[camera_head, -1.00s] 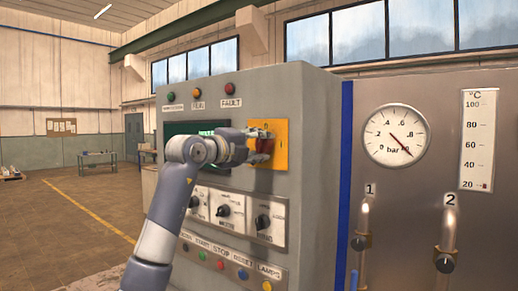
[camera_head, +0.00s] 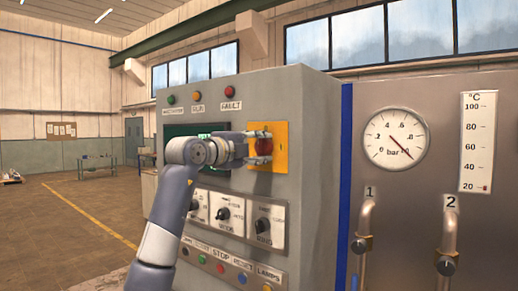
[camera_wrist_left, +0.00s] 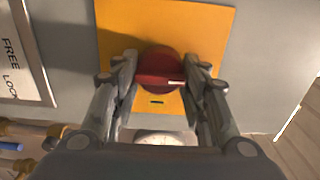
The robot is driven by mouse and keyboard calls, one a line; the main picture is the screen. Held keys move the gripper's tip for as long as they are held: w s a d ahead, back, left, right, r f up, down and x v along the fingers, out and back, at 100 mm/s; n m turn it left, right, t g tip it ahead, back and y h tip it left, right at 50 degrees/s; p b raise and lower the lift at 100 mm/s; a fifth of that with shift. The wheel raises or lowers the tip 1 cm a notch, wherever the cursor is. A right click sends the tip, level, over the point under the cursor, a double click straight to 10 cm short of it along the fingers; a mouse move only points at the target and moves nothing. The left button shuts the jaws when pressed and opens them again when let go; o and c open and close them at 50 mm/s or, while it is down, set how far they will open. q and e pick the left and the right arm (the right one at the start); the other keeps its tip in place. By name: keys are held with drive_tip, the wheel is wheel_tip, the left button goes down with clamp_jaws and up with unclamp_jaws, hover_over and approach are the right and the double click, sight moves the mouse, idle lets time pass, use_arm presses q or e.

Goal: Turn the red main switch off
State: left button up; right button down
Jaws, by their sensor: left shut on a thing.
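The red main switch (camera_head: 264,147) is a round knob on a yellow plate (camera_head: 283,160) on the grey cabinet's front. In the left wrist view the red knob (camera_wrist_left: 160,66) shows a raised bar lying across it, with a small white mark toward its right end. My left gripper (camera_head: 263,146) is at the plate, one finger above the knob and one below. In the left wrist view my left gripper (camera_wrist_left: 160,72) has its fingers on both sides of the knob, shut on it. My right gripper is not in view.
Below the plate are black rotary knobs (camera_head: 264,223) and a row of coloured buttons (camera_head: 242,278). Indicator lamps (camera_head: 230,91) sit above. To the right, a steel panel carries a pressure gauge (camera_head: 395,138) and valve pipes (camera_head: 449,235).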

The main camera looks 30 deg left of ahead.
use_arm(q)
drive_tip(key=o, duration=1.1)
drive_tip(key=shift+c, duration=0.2)
drive_tip(key=s+a, duration=0.1)
drive_tip(key=s, duration=1.1)
